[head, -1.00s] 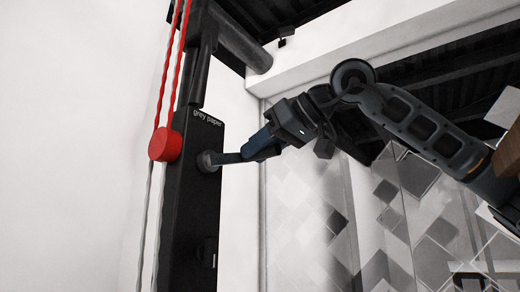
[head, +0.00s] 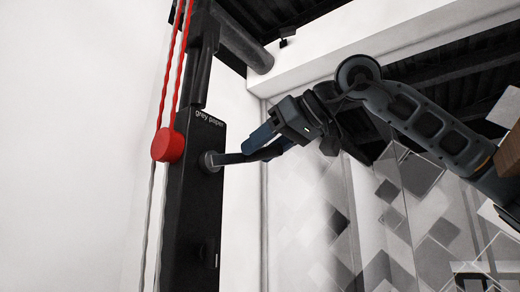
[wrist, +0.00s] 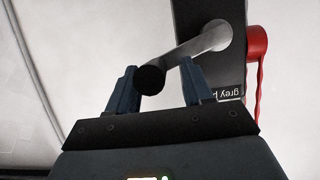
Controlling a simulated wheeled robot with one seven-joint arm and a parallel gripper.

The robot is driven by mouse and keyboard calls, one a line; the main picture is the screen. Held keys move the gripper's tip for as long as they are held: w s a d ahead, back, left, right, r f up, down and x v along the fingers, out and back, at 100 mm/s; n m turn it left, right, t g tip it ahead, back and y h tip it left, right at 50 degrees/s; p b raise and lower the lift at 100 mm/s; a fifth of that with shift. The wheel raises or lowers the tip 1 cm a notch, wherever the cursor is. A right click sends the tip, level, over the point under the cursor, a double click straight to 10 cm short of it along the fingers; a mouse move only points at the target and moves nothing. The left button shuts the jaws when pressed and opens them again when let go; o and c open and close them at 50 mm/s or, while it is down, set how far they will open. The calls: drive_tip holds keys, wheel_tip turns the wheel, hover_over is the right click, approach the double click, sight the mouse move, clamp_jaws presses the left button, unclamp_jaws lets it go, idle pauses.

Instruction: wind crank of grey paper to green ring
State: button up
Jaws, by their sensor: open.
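The black post labelled "grey paper" (head: 198,225) stands left of centre in the head view and upside down at the top of the wrist view. Its crank (head: 236,158) sticks out to the right from a round grey hub. In the wrist view the crank arm (wrist: 190,47) slants down from the hub to a dark round handle end (wrist: 150,79). My gripper (wrist: 158,68) is open, with one finger on either side of the handle end; I cannot tell whether they touch it. In the head view my gripper (head: 262,146) is at the crank's outer end. No green ring shows.
A red round piece (head: 167,146) sits on the cords beside the post, with red cord (head: 176,70) above and pale cord (head: 150,220) below. A white wall is at left. Patterned glass panels (head: 310,220) stand behind my arm.

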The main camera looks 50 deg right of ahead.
drive_tip(key=v, duration=0.7)
drive_tip(key=shift+c, duration=0.5)
